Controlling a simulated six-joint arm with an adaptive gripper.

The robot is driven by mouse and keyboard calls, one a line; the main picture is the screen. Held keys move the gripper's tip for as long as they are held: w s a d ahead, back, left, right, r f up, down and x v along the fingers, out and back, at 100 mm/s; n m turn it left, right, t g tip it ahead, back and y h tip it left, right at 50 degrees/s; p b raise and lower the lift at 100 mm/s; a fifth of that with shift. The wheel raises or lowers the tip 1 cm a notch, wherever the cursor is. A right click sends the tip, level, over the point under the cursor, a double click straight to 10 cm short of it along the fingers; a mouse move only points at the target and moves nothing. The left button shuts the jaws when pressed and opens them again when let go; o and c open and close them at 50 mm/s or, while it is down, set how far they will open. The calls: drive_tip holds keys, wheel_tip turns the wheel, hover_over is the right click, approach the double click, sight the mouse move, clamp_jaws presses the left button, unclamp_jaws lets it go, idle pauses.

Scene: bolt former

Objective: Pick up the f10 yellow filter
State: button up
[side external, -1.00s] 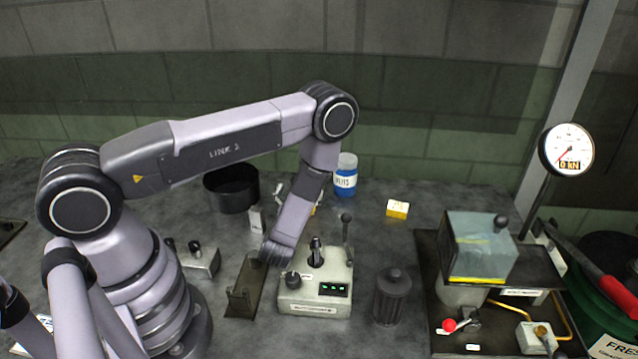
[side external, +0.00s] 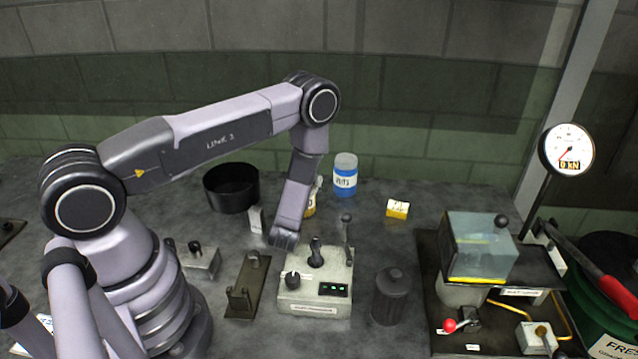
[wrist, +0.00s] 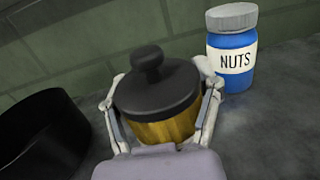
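A yellow cylinder with a black knobbed lid, which looks like the f10 yellow filter (wrist: 165,132), stands in the middle of the wrist view. No f10 label shows. My gripper (wrist: 162,104) has one finger on each side of it. I cannot tell whether the fingers touch it or a small gap is left. In the side external view my arm's end hides most of this spot; only a bit of the yellow filter (side external: 310,207) and a pale finger show behind my arm.
A blue nuts jar (wrist: 233,55) stands close by on the right, and a black round bin (wrist: 40,135) on the left. A control box (side external: 315,290), a dark canister (side external: 391,296) and a small yellow-white box (side external: 397,208) are on the table. A press (side external: 480,245) stands at right.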

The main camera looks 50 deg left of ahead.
drive_tip(key=c, duration=0.5)
drive_tip(key=shift+r, duration=0.1)
drive_tip(key=shift+c, duration=0.2)
